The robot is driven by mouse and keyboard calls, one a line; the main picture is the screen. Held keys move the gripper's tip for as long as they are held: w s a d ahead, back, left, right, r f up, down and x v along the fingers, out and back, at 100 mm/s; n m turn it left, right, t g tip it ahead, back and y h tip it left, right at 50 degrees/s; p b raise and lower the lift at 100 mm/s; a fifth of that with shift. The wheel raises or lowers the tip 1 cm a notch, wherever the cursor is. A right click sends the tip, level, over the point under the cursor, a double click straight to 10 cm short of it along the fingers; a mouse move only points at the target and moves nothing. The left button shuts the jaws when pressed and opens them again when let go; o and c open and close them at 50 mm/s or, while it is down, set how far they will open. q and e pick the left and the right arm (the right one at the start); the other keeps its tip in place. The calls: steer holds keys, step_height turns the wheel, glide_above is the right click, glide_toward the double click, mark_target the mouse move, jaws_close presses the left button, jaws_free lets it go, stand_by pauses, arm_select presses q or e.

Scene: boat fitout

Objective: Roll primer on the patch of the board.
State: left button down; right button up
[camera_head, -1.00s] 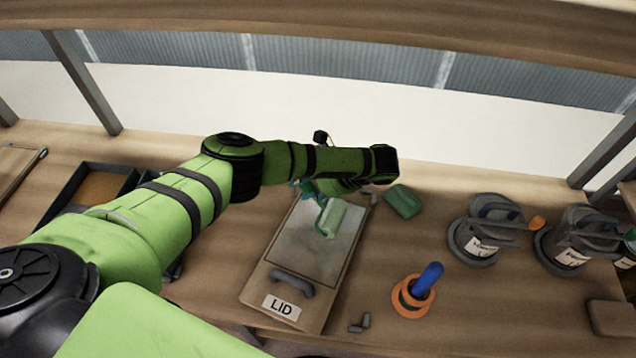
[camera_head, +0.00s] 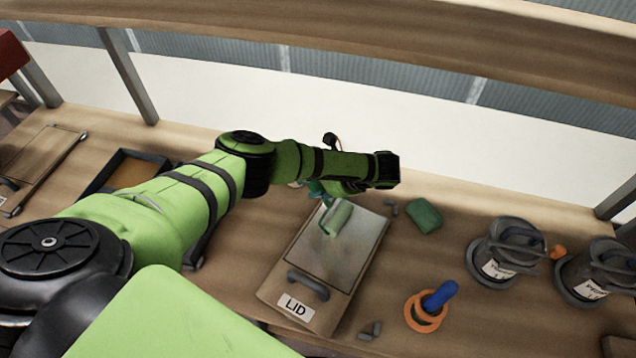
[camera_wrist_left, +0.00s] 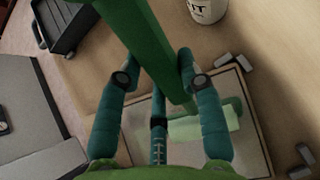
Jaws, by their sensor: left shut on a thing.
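The board marked LID (camera_head: 276,292) lies on the bench, with a dark handle at its near end and a grey patch (camera_head: 335,258) over most of its top. The paint roller (camera_head: 337,217) has a pale green sleeve, which is over the far left part of the patch; I cannot tell if it touches. My left gripper (camera_head: 318,188) is largely hidden under my forearm. In the left wrist view its teal fingers (camera_wrist_left: 157,68) are shut on the roller's green handle (camera_wrist_left: 142,35), with the sleeve (camera_wrist_left: 205,122) beyond them. My right gripper is not in view.
A green block (camera_head: 425,215) lies right of the board. A blue-handled tool stands in an orange ring (camera_head: 425,312) nearer the front. Two grey cans (camera_head: 497,262) (camera_head: 592,280) stand at the right. A dark tray (camera_head: 125,172) and another board (camera_head: 40,165) lie left.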

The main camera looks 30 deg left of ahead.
arm_select(q)
steer(key=a+p, duration=0.1)
steer(key=a, duration=0.4)
steer(key=shift+p, duration=0.35)
steer(key=shift+d, duration=0.1)
steer(key=shift+r+p, duration=0.85)
steer(key=shift+p, duration=0.1)
steer(key=shift+f, duration=0.1)
